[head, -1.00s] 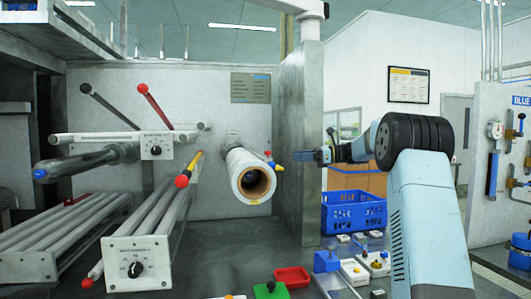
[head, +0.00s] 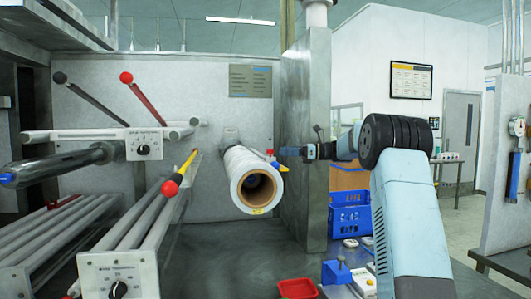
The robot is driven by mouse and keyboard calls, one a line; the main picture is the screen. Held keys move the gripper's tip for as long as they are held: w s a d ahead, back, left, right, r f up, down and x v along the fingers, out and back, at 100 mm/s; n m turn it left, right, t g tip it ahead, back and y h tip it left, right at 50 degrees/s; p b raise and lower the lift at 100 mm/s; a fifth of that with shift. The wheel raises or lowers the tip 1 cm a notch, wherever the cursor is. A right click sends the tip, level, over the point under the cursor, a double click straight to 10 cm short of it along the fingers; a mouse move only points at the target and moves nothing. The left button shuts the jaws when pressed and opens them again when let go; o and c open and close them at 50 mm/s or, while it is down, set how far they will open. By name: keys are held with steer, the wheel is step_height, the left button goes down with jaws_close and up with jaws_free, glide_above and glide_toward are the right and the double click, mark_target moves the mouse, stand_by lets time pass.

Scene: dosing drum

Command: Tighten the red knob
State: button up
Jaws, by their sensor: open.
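Several red ends show, and I cannot tell which is the task's knob. A red ball (head: 126,78) tops a red lever at the upper left. My gripper (head: 284,151) is open, small in view, just right of these parts in the picture. Whether it touches them cannot be told. Its fingertips are hard to make out.
A grey post (head: 306,200) stands behind my gripper. A blue crate (head: 349,220) is to its right. A red tray (head: 298,288) and small blue and white items lie low in front. Metal bars and a dial box (head: 145,144) fill the left. The grey surface below the roll is mostly clear.

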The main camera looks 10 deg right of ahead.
mark_target(270, 153)
steer(key=x, duration=0.8)
steer(key=shift+a, duration=0.2)
steer(key=c, duration=1)
steer(key=shift+d+r, duration=0.1)
steer(key=shift+r, duration=0.05)
jaws_close()
